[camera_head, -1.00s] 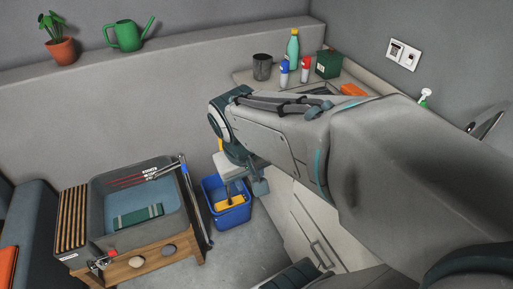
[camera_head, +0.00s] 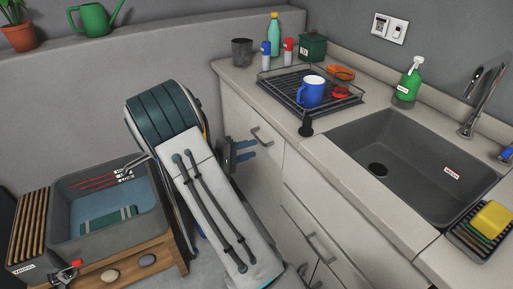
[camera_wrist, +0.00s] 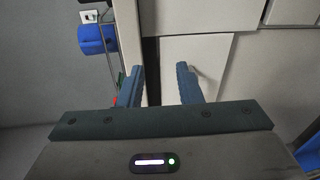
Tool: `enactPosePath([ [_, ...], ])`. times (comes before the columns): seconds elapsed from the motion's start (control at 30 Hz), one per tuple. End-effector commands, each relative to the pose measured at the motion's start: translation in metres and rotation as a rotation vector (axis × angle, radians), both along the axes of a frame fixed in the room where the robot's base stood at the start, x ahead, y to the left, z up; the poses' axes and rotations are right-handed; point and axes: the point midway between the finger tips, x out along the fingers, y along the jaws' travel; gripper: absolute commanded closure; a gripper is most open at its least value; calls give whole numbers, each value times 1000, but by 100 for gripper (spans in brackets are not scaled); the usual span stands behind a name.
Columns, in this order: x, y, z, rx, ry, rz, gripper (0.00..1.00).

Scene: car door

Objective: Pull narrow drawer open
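The narrow drawer (camera_head: 247,110) is the pale front at the far left end of the counter, just under the countertop. Its bar handle (camera_head: 262,137) faces me. In the wrist view, the drawer's pale front (camera_wrist: 190,55) appears beyond the fingertips, and a handle is partly hidden behind the right finger. My gripper (camera_head: 242,150) is left of the handle in the head view and seems apart from it. In the wrist view, the two blue fingers of my gripper (camera_wrist: 159,78) are spread with nothing between them.
The countertop holds a drying rack (camera_head: 285,97) with a blue mug (camera_head: 311,91), and a sink (camera_head: 410,150). Another handle (camera_head: 318,248) projects from a lower front. A wooden stand with a grey basin (camera_head: 65,215) is on the left, close to my arm.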

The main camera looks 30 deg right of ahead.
Motion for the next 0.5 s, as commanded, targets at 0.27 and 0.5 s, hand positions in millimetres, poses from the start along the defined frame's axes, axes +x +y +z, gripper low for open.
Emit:
enactPosePath([
  [0.27,63,7,-87,-254,-13,241,68],
  [0.5,82,12,-108,-318,-27,335,68],
])
